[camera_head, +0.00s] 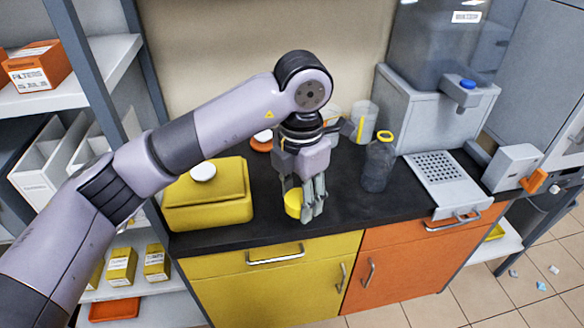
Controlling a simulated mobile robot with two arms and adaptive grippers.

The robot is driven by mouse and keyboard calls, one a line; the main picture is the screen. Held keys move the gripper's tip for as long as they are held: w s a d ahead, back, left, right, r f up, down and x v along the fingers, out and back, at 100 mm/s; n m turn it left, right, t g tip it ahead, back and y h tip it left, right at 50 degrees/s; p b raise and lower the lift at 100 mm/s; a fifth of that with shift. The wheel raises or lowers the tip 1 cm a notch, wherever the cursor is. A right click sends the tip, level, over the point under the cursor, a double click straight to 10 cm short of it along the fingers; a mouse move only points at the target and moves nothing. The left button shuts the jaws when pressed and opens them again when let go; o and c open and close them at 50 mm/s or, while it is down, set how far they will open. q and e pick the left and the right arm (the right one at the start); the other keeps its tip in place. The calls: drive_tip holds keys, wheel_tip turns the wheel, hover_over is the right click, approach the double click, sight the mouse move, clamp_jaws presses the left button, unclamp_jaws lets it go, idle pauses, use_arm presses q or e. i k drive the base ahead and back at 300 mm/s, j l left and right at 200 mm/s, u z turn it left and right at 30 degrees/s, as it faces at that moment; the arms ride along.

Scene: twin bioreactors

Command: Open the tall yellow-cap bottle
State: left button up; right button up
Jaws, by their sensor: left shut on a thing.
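My right gripper is out of view.
A yellow box (208,205) with a white knob stands on the counter (343,208) at left. Clear containers (363,119) stand behind the bottle. A grey water dispenser (430,105) with a drip tray (437,168) is at right. Shelves with boxes are at far left.

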sight(381, 155)
drive_tip(key=i, duration=0.95)
